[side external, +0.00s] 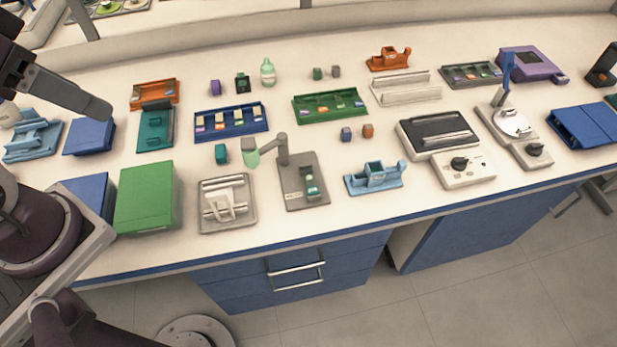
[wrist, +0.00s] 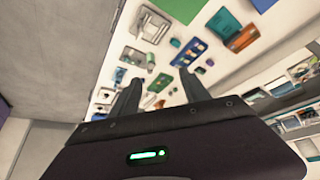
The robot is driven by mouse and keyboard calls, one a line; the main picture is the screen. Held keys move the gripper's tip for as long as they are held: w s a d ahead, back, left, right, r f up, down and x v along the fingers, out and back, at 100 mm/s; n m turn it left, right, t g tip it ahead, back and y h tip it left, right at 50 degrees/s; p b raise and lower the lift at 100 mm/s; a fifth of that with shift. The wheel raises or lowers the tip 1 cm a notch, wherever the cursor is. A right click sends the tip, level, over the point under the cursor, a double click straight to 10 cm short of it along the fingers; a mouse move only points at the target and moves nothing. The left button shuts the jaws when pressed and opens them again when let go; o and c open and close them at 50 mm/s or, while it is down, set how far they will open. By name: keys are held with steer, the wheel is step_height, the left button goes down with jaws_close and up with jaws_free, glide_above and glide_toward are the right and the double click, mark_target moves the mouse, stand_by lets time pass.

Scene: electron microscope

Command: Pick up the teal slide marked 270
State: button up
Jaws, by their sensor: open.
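A small teal slide (side external: 311,183) with a pale patch lies on the grey lamp stand (side external: 292,197) at the front middle of the bench. Its marking is too small to read, so I cannot tell if it is the 270. Several other small slides lie in the blue tray (side external: 204,135) and the green tray (side external: 300,116), their numbers also unreadable. My gripper (wrist: 160,77) is open and empty in the wrist view, its two fingers apart and high above the bench. Part of it, dark grey, shows at upper left in the side view, away from the slides.
A green box (side external: 146,200), a teal holder (side external: 155,132) and an orange tray (side external: 153,93) stand at the left. A white device (side external: 228,203) sits beside the lamp stand. A light-blue holder (side external: 374,179) is right of it. Small bottles and cubes stand between the trays.

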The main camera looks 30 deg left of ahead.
stand_by(0.3)
steer(key=shift+c, duration=1.3)
steer(key=w+d, duration=0.1)
steer(key=w, duration=0.2)
steer(key=w+d+n+g, duration=0.1)
steer(key=w, duration=0.2)
steer(key=w+n, duration=0.1)
steer(key=w, duration=0.3)
steer(key=shift+d+g+h, duration=0.3)
steer(key=shift+d, duration=0.1)
steer(key=shift+c, duration=0.6)
steer(key=n+g, duration=0.4)
steer(key=n, duration=0.3)
glide_above(310, 180)
step_height(310, 180, down, 28)
steer(key=shift+r, duration=0.2)
step_height(310, 180, down, 8)
steer(key=shift+r, duration=0.25)
